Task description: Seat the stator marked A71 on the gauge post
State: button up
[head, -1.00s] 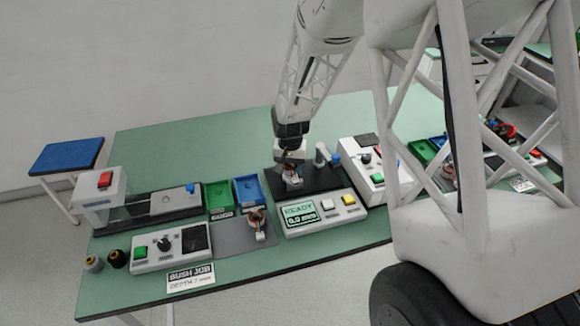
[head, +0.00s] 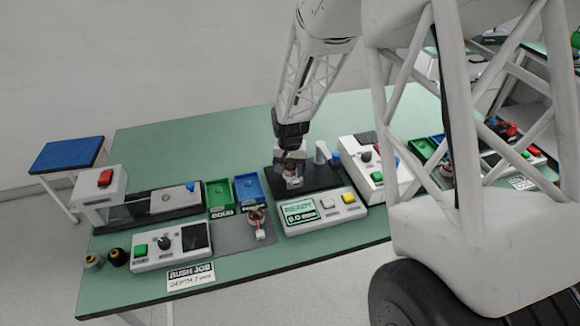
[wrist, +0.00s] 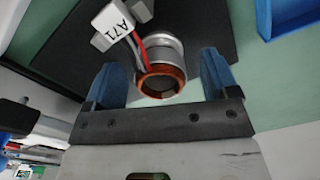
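The stator marked A71 (wrist: 160,52) shows in the wrist view as a silver ring with copper windings, red and white leads and a white tag reading A71. My gripper (wrist: 160,82) is open around it, with a visible gap between each blue finger and the stator. In the head view, my gripper (head: 290,172) is low over the black gauge base (head: 322,180), and the stator there is mostly hidden by it. The gauge post itself cannot be made out, and I cannot tell how the stator sits on it.
The gauge's display (head: 300,211) reads READY. Another stator (head: 258,222) lies on the grey mat (head: 230,238). A green bin (head: 219,195) and a blue bin (head: 249,189) stand left of the gauge. A white control box (head: 375,170) stands right. The table's back is clear.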

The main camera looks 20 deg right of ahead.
jog(key=shift+r, duration=0.1)
jog(key=shift+r, duration=3.8)
jog(key=s+a+r+n+t, duration=0.1)
jog(key=s+a+r+n, duration=0.1)
jog(key=s+r, duration=1.2)
jog(key=s+r+n, duration=0.1)
jog(key=s+r, duration=0.2)
jog(key=s, duration=0.6)
jog(key=s+r+n+t, duration=0.1)
jog(key=s+r, duration=0.2)
jog(key=s, duration=0.7)
jog(key=shift+s+a+r+t, duration=0.15)
jog(key=shift+a+t, duration=0.1)
jog(key=shift+t, duration=0.05)
jog(key=shift+c, duration=0.3)
